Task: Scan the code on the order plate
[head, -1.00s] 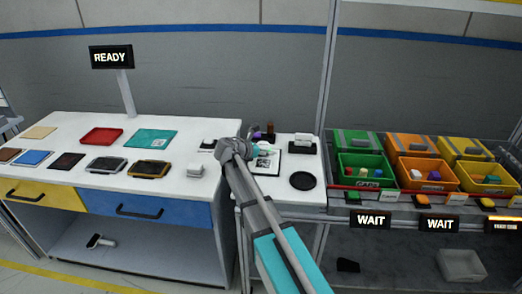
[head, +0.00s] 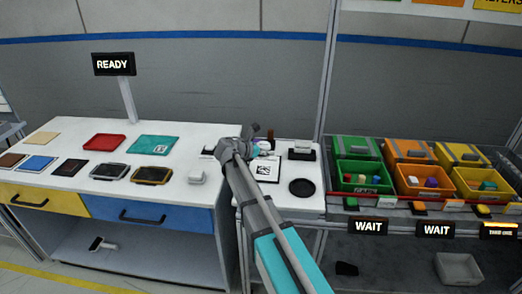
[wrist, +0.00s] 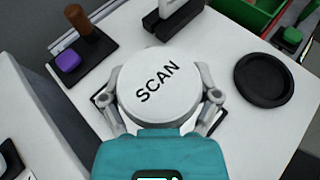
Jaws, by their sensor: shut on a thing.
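My gripper (wrist: 163,98) is shut on a round white scanner (wrist: 150,72) marked SCAN, with one finger on each side of it. In the head view the gripper is mostly hidden behind my own arm, with a bit of teal and white (head: 263,147) showing. The order plate (head: 266,170), white with a dark edge and a black square code, lies on the small white side table. The scanner is held over the plate's far side. In the wrist view it hides nearly all of the plate; only dark edges show beside the fingers.
A round black pad (head: 301,187) lies right of the plate. A dark stand with a purple piece (wrist: 68,61) and a brown post (wrist: 88,30) is behind. The left bench (head: 60,185) holds colored plates and frames. Bins (head: 365,180) stand at right.

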